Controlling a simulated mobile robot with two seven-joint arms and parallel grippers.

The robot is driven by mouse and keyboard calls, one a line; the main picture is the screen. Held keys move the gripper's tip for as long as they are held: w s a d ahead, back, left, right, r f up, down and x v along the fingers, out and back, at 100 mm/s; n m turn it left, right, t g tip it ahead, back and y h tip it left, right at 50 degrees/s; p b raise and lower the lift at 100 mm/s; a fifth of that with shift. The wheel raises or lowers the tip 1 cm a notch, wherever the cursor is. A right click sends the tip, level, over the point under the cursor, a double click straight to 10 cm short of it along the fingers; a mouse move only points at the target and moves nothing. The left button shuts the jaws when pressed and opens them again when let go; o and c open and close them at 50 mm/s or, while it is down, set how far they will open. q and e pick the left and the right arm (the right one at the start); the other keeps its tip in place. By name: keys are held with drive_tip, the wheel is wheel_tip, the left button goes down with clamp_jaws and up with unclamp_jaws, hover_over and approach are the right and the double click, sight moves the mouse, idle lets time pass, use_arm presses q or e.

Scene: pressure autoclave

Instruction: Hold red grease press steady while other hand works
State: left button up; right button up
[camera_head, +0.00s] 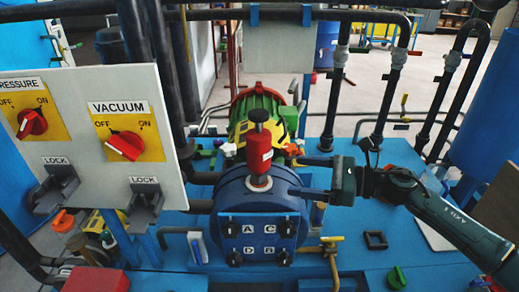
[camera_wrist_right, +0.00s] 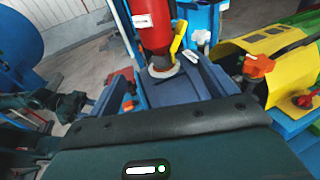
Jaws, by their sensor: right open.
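The red grease press (camera_head: 259,150) stands upright on top of the round blue pump housing (camera_head: 232,205), with a black knob at its top. In the right wrist view the red press (camera_wrist_right: 152,25) stands just ahead of my gripper, its pale base collar between the lines of the two fingers. My right gripper (camera_head: 296,176) comes in from the right. Its fingers are open and point left toward the lower part of the press. I cannot tell whether either finger touches it. My left gripper is not in view.
A white panel (camera_head: 85,115) with red PRESSURE and VACUUM knobs stands at left. A green and yellow motor (camera_head: 257,105) sits behind the press. Dark vertical pipes (camera_head: 388,95) rise behind my right arm. A brass valve (camera_head: 330,243) is at the front. The blue bench (camera_head: 352,262) has some bare room.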

sight(264, 170)
drive_tip(key=x, duration=0.9)
drive_tip(key=shift+a, duration=0.3)
drive_tip(key=shift+c, duration=0.3)
